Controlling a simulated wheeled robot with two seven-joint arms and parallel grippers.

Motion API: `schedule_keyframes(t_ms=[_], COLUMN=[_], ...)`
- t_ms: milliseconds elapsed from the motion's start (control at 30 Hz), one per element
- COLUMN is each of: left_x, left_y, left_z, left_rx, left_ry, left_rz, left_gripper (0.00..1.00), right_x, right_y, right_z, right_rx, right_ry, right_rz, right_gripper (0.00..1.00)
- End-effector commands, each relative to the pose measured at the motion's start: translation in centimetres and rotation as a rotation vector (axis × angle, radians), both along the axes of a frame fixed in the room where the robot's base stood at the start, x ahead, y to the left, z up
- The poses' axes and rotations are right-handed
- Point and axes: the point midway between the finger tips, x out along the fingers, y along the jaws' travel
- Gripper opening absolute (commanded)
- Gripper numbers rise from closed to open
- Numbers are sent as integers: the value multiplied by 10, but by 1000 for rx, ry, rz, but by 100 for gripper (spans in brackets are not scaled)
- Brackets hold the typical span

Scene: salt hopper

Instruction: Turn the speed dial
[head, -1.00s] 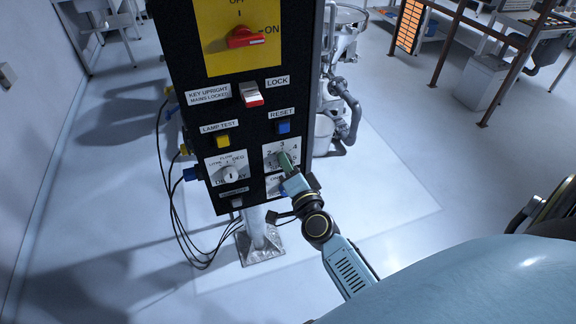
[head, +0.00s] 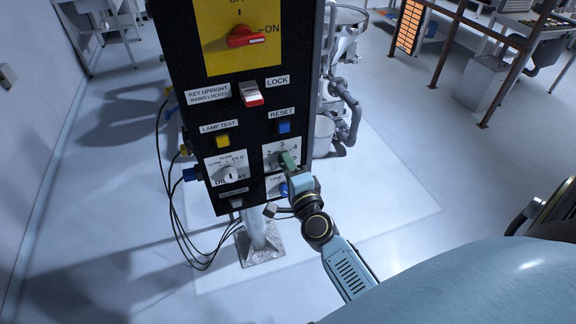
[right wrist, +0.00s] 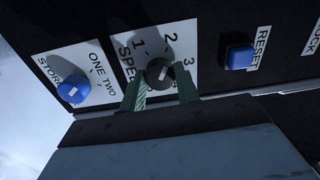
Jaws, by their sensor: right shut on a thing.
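The speed dial (right wrist: 160,72) is a dark round knob on a white plate (head: 270,153) with numbers, low on the right side of the black panel. My right gripper (head: 287,160) reaches the dial from below right. In the right wrist view its green fingers (right wrist: 161,82) stand on either side of the knob, shut on it. In the head view the fingers hide most of the knob, so its exact setting is hard to read. My left gripper is not in view.
A blue knob (right wrist: 73,88) on the one/two plate sits close to the dial. A blue reset button (head: 284,127) is just above. The delay dial (head: 230,173) and yellow lamp test button (head: 222,141) are to the left. Cables hang at the panel's left.

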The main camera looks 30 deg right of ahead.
Motion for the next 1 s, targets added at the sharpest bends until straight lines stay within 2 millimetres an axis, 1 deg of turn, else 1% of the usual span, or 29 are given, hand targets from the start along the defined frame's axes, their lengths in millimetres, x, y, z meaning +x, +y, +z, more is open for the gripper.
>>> schedule_keyframes(t_ms=[167,200,333,600,733,867,1000], left_x=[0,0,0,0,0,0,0], left_y=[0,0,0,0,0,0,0], left_z=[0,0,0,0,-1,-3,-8], left_rx=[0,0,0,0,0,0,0], left_ry=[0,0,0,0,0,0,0], left_rz=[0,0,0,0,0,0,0], left_gripper=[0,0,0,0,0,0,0], right_x=[0,0,0,0,-7,-25,-55], right_y=[0,0,0,0,1,5,12], right_z=[0,0,0,0,-1,-3,-4], right_rx=[-1,-1,-1,-2,-1,0,-1], right_ry=[0,0,0,0,1,3,4], right_rz=[-1,-1,-1,0,0,-1,0], right_gripper=[9,35,52,53,53,53,53])
